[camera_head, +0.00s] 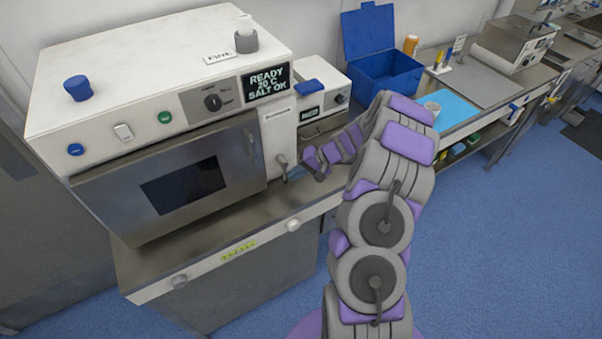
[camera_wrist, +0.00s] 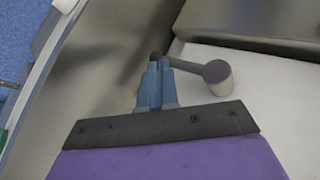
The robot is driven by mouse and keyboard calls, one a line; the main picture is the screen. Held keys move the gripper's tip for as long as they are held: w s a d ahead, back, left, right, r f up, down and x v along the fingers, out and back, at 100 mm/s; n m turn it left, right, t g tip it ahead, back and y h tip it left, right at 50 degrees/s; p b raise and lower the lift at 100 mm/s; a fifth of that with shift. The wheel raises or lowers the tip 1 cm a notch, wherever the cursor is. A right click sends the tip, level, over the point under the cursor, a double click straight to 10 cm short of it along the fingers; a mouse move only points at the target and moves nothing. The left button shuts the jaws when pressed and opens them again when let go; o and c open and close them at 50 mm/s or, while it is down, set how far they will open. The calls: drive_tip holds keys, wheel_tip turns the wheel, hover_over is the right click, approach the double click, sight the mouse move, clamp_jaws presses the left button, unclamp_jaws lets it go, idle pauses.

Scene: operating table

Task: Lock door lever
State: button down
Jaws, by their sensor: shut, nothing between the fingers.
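The door lever (camera_head: 282,166) is a small grey handle on the white panel right of the machine's steel door (camera_head: 120,205). The door looks shut in its frame. In the wrist view the lever (camera_wrist: 195,67) is a dark bar running from a round hub at right to a small knob at left. My gripper (camera_wrist: 158,68) is shut and empty. Its blue fingertips overlap the bar near the knob end; I cannot tell whether they touch it.
The machine's display (camera_head: 267,85) reads "READY 20 C SALT OK". A dial (camera_head: 213,102) and a green button (camera_head: 165,117) are on its front. The steel counter edge (camera_head: 215,255) runs below. An open blue box (camera_head: 385,75) stands right, behind my arm.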

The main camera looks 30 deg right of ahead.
drive_tip(key=shift+a+f+y+b, duration=0.2)
drive_tip(key=shift+f+y+b, duration=0.05)
drive_tip(key=shift+y+b, duration=0.35)
idle(0.3)
drive_tip(key=shift+a+f+m+y+b, duration=0.25)
drive_tip(key=shift+y+b, duration=0.3)
drive_tip(key=shift+y, duration=0.05)
drive_tip(key=shift+a+f+m+y+b, duration=0.2)
drive_tip(key=shift+a+m+y+b, duration=0.05)
drive_tip(key=shift+y+b, duration=0.3)
drive_tip(key=shift+a+m+t+y+b, duration=0.35)
drive_tip(key=shift+a+y+b, duration=0.3)
drive_tip(key=shift+y, duration=0.4)
drive_tip(key=shift+a+r+b, duration=0.15)
drive_tip(key=shift+a+b, duration=0.05)
drive_tip(key=shift+b, duration=0.35)
drive_tip(key=shift+s+a+b, duration=0.1)
drive_tip(key=shift+a+b, duration=0.25)
drive_tip(key=shift+b, duration=0.05)
drive_tip(key=shift+a+m+y+b, duration=0.3)
drive_tip(key=shift+y+b, duration=0.1)
drive_tip(key=shift+y, duration=0.3)
drive_tip(key=shift+a+r+b, duration=0.55)
drive_tip(key=shift+a, duration=0.3)
drive_tip(key=shift+s+a, duration=0.1)
drive_tip(key=shift+a, duration=0.05)
